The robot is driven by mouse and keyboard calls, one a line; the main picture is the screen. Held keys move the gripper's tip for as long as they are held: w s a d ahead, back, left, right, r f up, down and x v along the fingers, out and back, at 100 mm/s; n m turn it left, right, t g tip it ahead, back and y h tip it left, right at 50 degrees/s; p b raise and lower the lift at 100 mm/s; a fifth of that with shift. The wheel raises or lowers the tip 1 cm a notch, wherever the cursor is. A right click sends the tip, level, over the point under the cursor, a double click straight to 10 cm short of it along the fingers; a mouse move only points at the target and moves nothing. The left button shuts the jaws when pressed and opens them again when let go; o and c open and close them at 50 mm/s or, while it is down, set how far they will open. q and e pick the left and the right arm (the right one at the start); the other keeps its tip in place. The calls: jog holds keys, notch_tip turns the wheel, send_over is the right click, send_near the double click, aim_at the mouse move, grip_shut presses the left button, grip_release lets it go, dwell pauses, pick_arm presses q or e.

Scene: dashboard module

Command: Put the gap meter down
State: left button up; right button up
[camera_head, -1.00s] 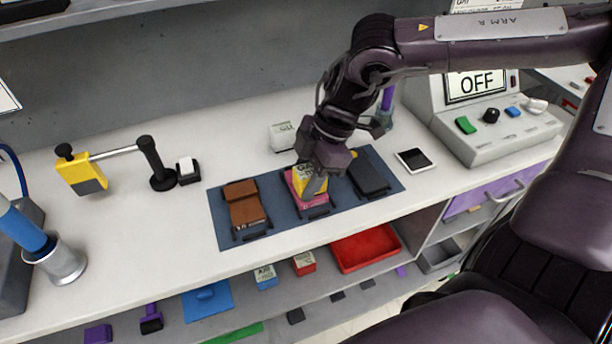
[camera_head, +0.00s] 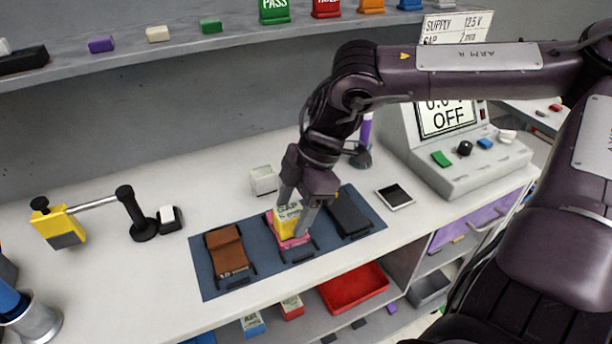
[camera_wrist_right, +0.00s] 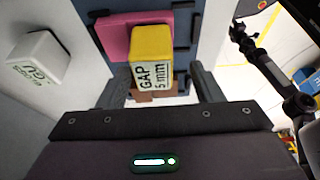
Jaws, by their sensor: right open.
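The gap meter is a yellow block with a white label reading GAP (camera_head: 287,221). It rests on the pink module (camera_head: 273,224), the middle one of three on the blue mat (camera_head: 207,283). My right gripper (camera_head: 293,212) is open above the module, its fingers on either side of the gap meter. In the right wrist view the gap meter (camera_wrist_right: 152,45) shows its "GAP 5 mm" label between the spread fingers (camera_wrist_right: 162,88), with space visible on both sides. My left gripper is not in view.
A brown module (camera_head: 227,250) and a black module (camera_head: 349,214) flank the pink one. A white block (camera_head: 264,180) stands behind the mat. A red tray (camera_head: 353,288) sits below.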

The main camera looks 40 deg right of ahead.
jog(key=v, duration=0.8)
jog(key=shift+d+r, duration=0.15)
jog(key=shift+r, duration=0.2)
jog(key=shift+s, duration=0.1)
